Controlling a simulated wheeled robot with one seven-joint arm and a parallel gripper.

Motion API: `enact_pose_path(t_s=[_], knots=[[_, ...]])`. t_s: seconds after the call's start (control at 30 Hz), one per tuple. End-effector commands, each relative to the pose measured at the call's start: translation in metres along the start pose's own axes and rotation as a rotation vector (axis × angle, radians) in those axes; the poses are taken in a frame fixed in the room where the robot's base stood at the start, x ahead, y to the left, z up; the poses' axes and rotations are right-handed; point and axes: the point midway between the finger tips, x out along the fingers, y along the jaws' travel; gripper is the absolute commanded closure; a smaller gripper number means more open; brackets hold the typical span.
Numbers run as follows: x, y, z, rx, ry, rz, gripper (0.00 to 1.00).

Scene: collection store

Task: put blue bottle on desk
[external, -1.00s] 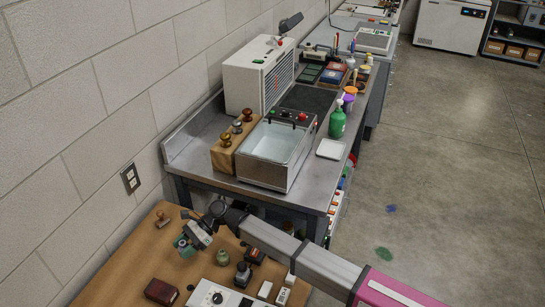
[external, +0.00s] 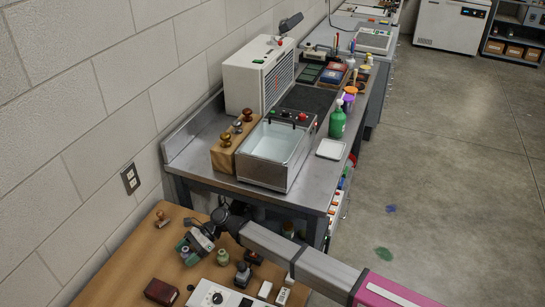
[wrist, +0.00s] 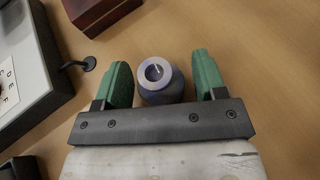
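The blue bottle (wrist: 163,84) has a pale round top with a dark opening. In the wrist view it stands between the two green fingers of my gripper (wrist: 164,83), with a narrow gap on each side. My gripper is open around it and does not grip it. In the external view my gripper (external: 190,253) is low over the brown wooden desk (external: 140,262), at its far side; I cannot clearly make out the bottle there. The desk surface also shows in the wrist view (wrist: 240,40).
A dark red box (external: 160,291) lies near the desk's front; small green bottles (external: 222,257) and a white-topped device (external: 216,297) stand to the right. A wooden stamp (external: 162,219) is at the back. A metal workbench with a glass-sided tank (external: 270,157) stands beyond.

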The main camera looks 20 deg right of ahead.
Motion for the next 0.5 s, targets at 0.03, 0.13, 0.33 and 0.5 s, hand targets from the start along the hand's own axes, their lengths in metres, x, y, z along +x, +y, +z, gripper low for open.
enact_pose_path(t_s=[0.03,0.13,0.33,0.5], knots=[[0.0,0.0,0.0,0.0,0.0,0.0,0.29],[0.0,0.0,0.0,0.0,0.0,0.0,0.29],[-0.001,0.0,0.001,0.0,0.0,0.0,0.29],[-0.011,0.0,0.002,0.0,0.0,-0.001,0.29]])
